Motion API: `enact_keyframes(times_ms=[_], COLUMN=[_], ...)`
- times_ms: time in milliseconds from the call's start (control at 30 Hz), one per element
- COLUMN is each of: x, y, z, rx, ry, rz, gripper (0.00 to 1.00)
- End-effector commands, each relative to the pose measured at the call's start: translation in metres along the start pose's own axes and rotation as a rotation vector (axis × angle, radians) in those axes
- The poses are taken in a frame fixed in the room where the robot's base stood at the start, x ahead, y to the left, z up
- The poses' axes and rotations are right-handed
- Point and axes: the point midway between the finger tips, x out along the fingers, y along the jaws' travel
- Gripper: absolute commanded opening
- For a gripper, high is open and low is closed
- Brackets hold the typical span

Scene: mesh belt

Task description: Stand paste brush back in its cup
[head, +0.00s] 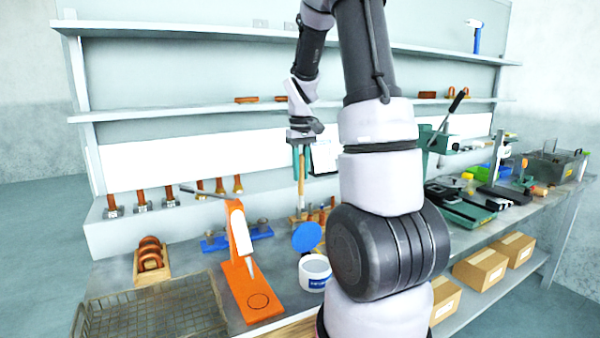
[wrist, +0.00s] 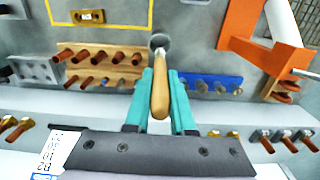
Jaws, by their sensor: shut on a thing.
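My gripper (head: 301,172) points down over the bench and is shut on the paste brush (head: 301,190), gripping its pale wooden handle. In the wrist view the handle (wrist: 160,98) lies between the two teal fingers of my gripper (wrist: 160,76). A round grey shape (wrist: 160,42) shows just past the handle's far end. I cannot tell whether it is the brush's own head or a cup below it. No cup for the brush can be made out clearly in the head view; the brush's lower end is small there, among pegs.
A white tub (head: 314,273) with a blue lid (head: 306,237) stands beside an orange press (head: 240,262). A wooden peg rack (wrist: 100,66) and blue rack (wrist: 212,84) are near the brush. A wire basket (head: 150,312) sits at front left. Shelves rise behind.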

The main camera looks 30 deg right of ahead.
Motion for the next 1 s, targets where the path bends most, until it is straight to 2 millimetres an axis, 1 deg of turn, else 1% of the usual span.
enact_keyframes(times_ms=[367,567,1000], x=[0.003,0.016,0.051], y=[0.000,0.000,0.000], z=[0.000,0.000,0.001], rx=[-0.001,0.000,-0.001], ry=[0.000,-0.002,-0.003], rz=[0.000,0.000,0.000], gripper=[0.00,0.00,0.00])
